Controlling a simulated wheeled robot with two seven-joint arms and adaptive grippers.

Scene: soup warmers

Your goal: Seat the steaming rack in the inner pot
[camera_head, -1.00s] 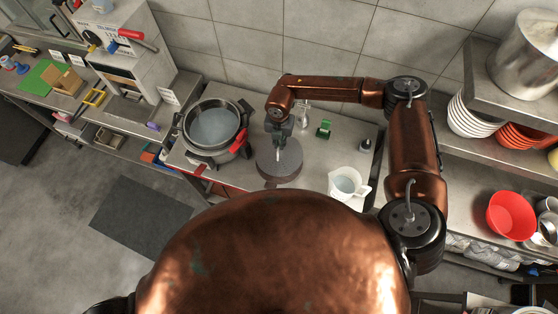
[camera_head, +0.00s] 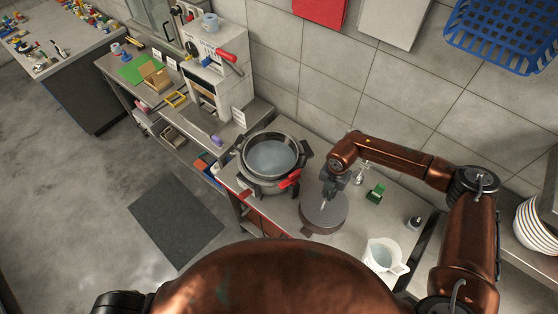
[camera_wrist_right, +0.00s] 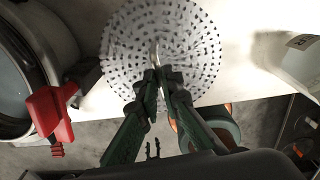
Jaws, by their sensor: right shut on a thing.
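The steaming rack (camera_wrist_right: 165,45) is a pale round disc full of small holes in the right wrist view. My right gripper (camera_wrist_right: 160,80) is shut on the thin upright post at its middle. In the head view the rack (camera_head: 325,210) shows as a grey disc under my right gripper (camera_head: 326,200), over the counter. Whether it touches the counter is unclear. The inner pot (camera_head: 271,157) is a round metal pot with a pale grey inside, set in the dark cooker to the left of the rack. Its edge also shows at the left of the right wrist view (camera_wrist_right: 22,88). My left gripper is out of view.
A red handle (camera_head: 290,180) sticks out from the cooker towards the rack. A clear jug (camera_head: 383,256) stands at the right front of the counter. A small green item (camera_head: 376,193) and a dark-topped bottle (camera_head: 414,223) are behind it. A tiled wall closes the back.

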